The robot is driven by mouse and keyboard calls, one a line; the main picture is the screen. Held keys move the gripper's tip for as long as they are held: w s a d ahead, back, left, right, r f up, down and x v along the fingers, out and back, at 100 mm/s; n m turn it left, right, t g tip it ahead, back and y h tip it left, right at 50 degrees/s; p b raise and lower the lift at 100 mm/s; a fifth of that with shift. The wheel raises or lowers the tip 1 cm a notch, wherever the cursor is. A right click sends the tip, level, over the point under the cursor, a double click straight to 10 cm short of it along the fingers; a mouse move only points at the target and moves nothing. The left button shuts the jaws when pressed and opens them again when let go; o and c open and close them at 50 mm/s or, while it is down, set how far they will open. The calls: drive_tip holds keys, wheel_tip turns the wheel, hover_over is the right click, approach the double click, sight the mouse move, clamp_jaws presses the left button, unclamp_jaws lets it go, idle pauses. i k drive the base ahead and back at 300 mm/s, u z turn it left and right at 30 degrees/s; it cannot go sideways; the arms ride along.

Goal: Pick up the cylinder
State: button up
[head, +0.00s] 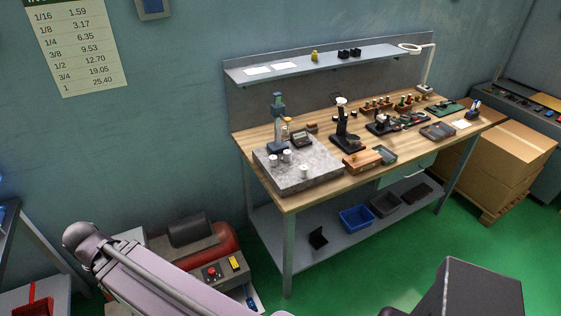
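A workbench with a light wood top stands in the middle of the head view. A grey speckled stone block (325,166) sits at its near left corner. Small pale cylinders stand upright on the block: one at the left (273,160), one beside it (287,156), and one nearer the front edge (304,171). I cannot tell which of them the task means. They stand apart from any gripper. A taller stand with a blue-green head (278,103) is behind them. My gripper is not in view; a lilac link of my arm crosses the lower left.
The wood top (287,201) has a clear strip at its front left corner. A wooden box (362,161) and a black microscope-like stand (346,140) are right of the block. A shelf (375,62) overhangs the back. Cardboard boxes (490,165) stand at right.

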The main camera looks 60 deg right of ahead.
sight(286, 153)
drive_tip(key=u, duration=0.05)
drive_tip(key=k, duration=1.25)
drive_tip(key=z, duration=2.4)
drive_tip(key=i, duration=0.9)
drive_tip(key=u, duration=0.2)
